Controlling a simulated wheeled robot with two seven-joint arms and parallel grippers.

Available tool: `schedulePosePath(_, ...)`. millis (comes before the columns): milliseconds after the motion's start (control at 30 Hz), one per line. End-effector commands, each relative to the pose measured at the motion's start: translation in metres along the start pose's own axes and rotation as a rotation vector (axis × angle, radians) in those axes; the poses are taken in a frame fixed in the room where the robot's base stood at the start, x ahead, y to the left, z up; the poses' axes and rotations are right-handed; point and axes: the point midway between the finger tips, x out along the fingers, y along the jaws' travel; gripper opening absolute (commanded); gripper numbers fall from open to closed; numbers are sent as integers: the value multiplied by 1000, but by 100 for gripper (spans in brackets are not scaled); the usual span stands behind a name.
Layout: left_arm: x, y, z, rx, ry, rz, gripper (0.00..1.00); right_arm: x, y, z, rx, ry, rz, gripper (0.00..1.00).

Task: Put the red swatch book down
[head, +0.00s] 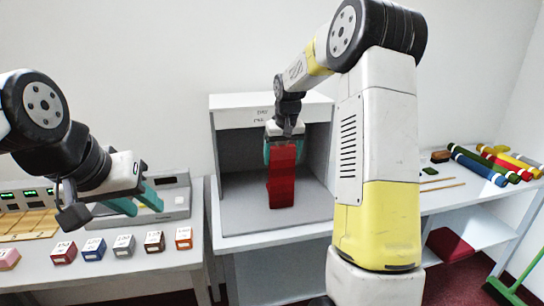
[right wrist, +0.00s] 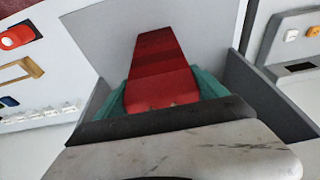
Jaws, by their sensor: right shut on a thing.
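The red swatch book (head: 283,185) hangs lengthwise below my right gripper (head: 283,150), inside a grey open-fronted booth (head: 230,205). The teal fingers are shut on its upper end. In the right wrist view, the red swatch book (right wrist: 160,65) shows several shades of red and sticks out from between the teal fingers of my right gripper (right wrist: 163,100). Its lower end is close to the booth floor; I cannot tell whether it touches. My left gripper (head: 138,201) is open and empty, above the left counter's small boxes.
Small coloured boxes, including a blue one (head: 94,248) and an orange one (head: 184,238), line the left counter. Rolls of coloured material (head: 485,165) lie on the right counter.

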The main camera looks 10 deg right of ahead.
Motion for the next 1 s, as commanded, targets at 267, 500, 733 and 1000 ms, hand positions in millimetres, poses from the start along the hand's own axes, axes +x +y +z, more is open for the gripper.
schedulePosePath(267,0,0,0,0,0,0,36,3,0,1,0,0,0,93)
schedulePosePath(500,0,0,0,0,0,0,36,2,0,1,0,0,0,100)
schedulePosePath(733,0,0,0,0,0,0,36,-18,0,-1,1,3,0,100)
schedulePosePath(1000,0,0,0,0,0,0,36,-76,0,-1,0,4,0,100)
